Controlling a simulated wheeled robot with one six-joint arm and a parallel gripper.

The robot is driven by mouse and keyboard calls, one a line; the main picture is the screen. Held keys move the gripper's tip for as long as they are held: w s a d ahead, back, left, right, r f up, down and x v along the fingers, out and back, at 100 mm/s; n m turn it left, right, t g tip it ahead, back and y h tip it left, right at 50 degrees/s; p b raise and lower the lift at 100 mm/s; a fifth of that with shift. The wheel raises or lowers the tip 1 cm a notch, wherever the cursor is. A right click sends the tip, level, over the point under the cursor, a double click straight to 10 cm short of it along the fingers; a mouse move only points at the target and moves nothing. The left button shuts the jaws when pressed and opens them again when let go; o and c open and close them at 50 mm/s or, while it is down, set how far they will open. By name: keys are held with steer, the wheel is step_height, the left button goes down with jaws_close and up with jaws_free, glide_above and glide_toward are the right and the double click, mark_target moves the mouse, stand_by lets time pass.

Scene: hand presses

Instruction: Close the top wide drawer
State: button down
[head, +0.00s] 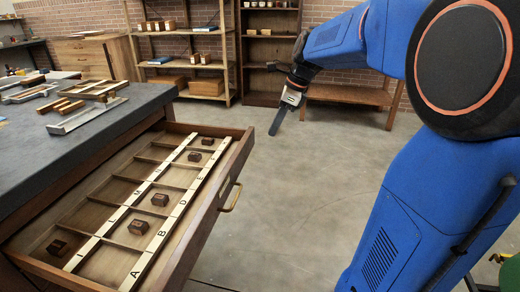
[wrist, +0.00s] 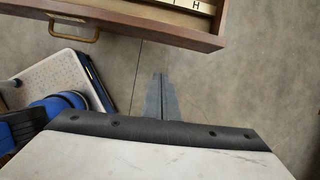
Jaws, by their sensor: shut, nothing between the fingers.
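The top wide drawer (head: 215,198) is pulled far out of the dark-topped cabinet (head: 100,118) at the left of the head view. It has wooden compartments, lettered pale strips and several small dark blocks inside. A brass handle (head: 231,197) sits on its front. My gripper (head: 279,118) is shut and empty, in the air beyond the far front corner of the drawer, apart from it. In the wrist view my shut fingers (wrist: 161,98) point toward the floor, with the drawer front (wrist: 150,24) and its handle (wrist: 74,30) above them in the picture.
Metal trays and wooden pieces (head: 80,100) lie on the cabinet top. Shelves (head: 190,50) and a low wooden bench (head: 350,95) stand along the brick wall. The concrete floor (head: 300,180) in front of the drawer is clear.

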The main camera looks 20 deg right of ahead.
steer(key=w+a+f, duration=0.5)
steer(key=f, duration=0.4)
steer(key=shift+a+f+m, duration=0.15)
steer(key=shift+a+m, duration=0.15)
stand_by(0.5)
glide_toward(152, 141)
steer(key=f, duration=0.6)
steer(key=shift+a, duration=0.25)
steer(key=shift+w+a, duration=0.15)
steer(key=shift+a, duration=0.1)
steer(key=shift+w+a+r, duration=0.15)
steer(key=shift+r, duration=0.05)
steer(key=shift+a+r, duration=0.1)
